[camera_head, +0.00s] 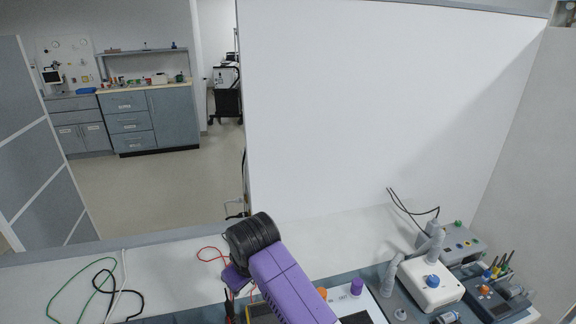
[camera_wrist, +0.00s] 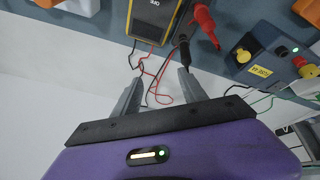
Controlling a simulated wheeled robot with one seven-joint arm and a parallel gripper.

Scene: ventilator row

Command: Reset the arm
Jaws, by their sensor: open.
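My gripper (camera_wrist: 160,88) shows in the wrist view with its two grey fingers apart and nothing between them. The fingers point toward thin red and black leads (camera_wrist: 158,72) on the bench. In the head view my purple arm reaches up from the bottom edge to a black joint over the bench. A small purple part shows below that joint, but the fingers cannot be made out there.
A yellow-edged meter (camera_wrist: 154,18), red probe (camera_wrist: 203,24) and blue box with knobs (camera_wrist: 272,58) lie ahead of the fingers. A white device (camera_head: 430,284) and dark knobbed box (camera_head: 492,298) stand at right. A white panel (camera_head: 380,110) rises behind the bench.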

